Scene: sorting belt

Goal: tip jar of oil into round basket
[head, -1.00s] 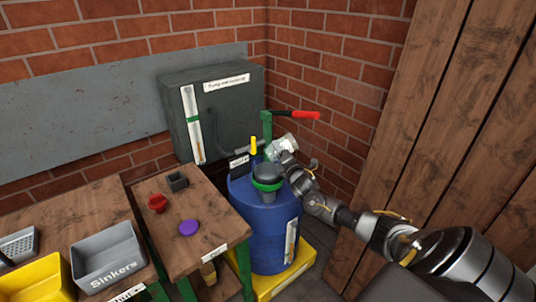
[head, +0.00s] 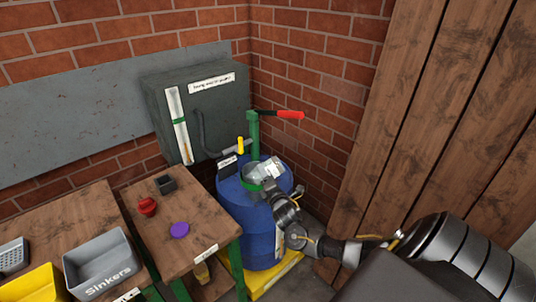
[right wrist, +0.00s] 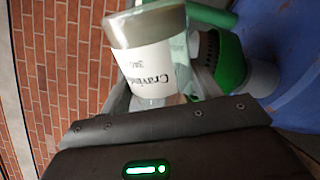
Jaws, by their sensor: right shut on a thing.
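My right gripper (head: 274,184) is shut on a clear jar with a white label (head: 269,167). In the right wrist view the jar (right wrist: 147,62) sits between the fingers, with brownish oil at its upper end. In the head view the jar is tilted and overlaps the round basket, whose green rim (head: 249,180) shows at the left on the blue drum's top. The jar and gripper hide most of the basket. The green rim (right wrist: 231,62) also shows beside the jar in the right wrist view. I cannot tell whether jar and rim touch. My left gripper is not in view.
A green pump with a red handle (head: 290,114) stands on the blue drum (head: 240,215), close behind the jar. A grey cabinet (head: 215,110) is behind. A wooden table (head: 195,215) left of the drum holds a red item, a dark box and a purple disc.

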